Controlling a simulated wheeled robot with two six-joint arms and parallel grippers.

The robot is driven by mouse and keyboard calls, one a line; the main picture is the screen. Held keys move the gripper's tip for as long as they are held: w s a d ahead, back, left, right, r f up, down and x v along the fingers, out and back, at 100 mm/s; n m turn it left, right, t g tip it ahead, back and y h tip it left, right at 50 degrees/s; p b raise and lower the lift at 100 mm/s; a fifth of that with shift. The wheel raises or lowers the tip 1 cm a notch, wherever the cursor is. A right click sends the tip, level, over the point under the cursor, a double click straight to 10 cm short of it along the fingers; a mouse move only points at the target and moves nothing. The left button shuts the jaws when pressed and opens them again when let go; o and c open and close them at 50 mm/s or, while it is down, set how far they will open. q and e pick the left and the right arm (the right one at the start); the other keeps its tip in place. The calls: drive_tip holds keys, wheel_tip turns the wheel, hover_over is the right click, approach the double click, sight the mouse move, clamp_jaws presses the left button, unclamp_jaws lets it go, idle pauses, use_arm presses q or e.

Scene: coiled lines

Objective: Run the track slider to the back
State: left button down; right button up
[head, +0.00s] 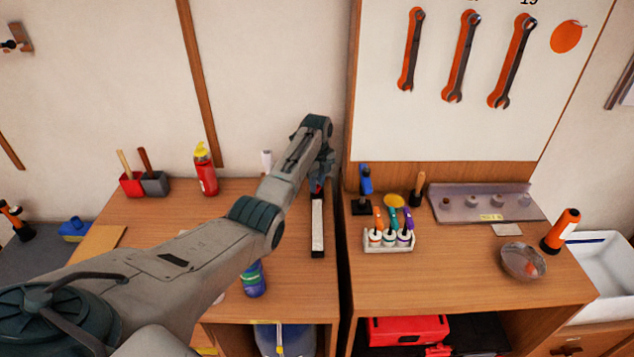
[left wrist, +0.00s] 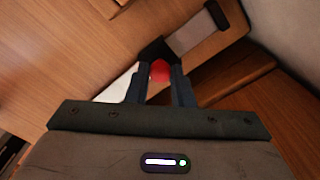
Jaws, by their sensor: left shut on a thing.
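The track (head: 318,228) is a dark rail with a white strip, lying front to back near the right edge of the left bench. Its front stretch is bare; my arm hides its back part in the head view. My left gripper (head: 319,183) is over the back part of the track. In the left wrist view its fingers (left wrist: 160,82) are shut on the red slider knob (left wrist: 160,71). My right gripper is not in view.
A blue-green can (head: 253,280) stands left of the track's front. A red bottle (head: 205,172) and two bins (head: 154,183) stand at the back left. Right of the gap, the other bench holds a rack of coloured tools (head: 389,240) and a blue-handled tool (head: 364,185).

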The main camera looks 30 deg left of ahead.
use_arm(q)
drive_tip(key=c, duration=1.3)
unclamp_jaws()
drive_tip(key=shift+o, duration=0.2)
drive_tip(key=shift+r, duration=0.1)
wheel_tip(320, 180, up, 11)
drive_tip(key=b, duration=0.2)
drive_tip(key=shift+f+b, duration=0.2)
drive_tip(key=shift+b, duration=0.2)
